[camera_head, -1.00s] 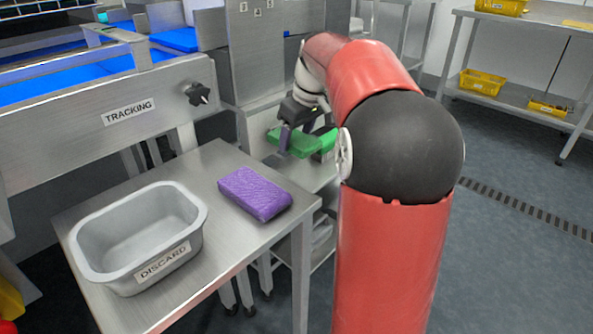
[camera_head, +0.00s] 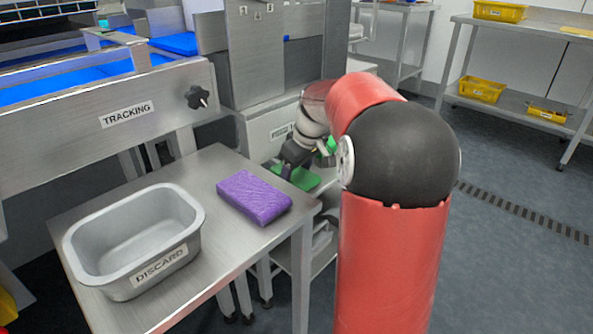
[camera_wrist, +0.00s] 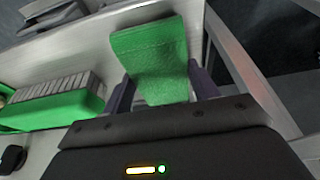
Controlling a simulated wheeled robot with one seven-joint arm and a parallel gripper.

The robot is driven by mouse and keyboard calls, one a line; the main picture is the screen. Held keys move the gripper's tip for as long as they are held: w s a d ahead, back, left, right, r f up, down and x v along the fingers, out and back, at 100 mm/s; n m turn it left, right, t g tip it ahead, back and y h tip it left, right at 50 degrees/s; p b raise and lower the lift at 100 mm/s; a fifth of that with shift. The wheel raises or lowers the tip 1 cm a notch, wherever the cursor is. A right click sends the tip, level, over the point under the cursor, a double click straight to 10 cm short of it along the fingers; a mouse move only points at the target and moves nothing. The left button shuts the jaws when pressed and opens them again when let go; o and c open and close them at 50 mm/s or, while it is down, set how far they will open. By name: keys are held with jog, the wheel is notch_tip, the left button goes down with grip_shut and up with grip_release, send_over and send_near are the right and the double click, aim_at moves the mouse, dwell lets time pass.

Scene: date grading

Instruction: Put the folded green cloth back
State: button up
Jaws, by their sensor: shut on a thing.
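The folded green cloth (camera_wrist: 152,58) is between the two dark fingers of my gripper (camera_wrist: 160,90) in the wrist view. My gripper is shut on it. In the head view the cloth (camera_head: 302,179) shows as a flat green patch low at my gripper (camera_head: 291,166), over a pale shelf surface beside the steel table. I cannot tell whether the cloth touches that surface. My arm hides part of this area in the head view.
A green holder with a grey ribbed block (camera_wrist: 55,104) stands left of the cloth. Yellow bins (camera_head: 481,89) are on a far rack.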

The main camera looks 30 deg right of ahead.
jog(key=o, duration=0.9)
jog(key=shift+f, duration=0.1)
jog(key=p+v, duration=0.1)
jog(key=v, duration=1.1)
jog(key=shift+p, duration=0.3)
jog(key=shift+s, duration=0.1)
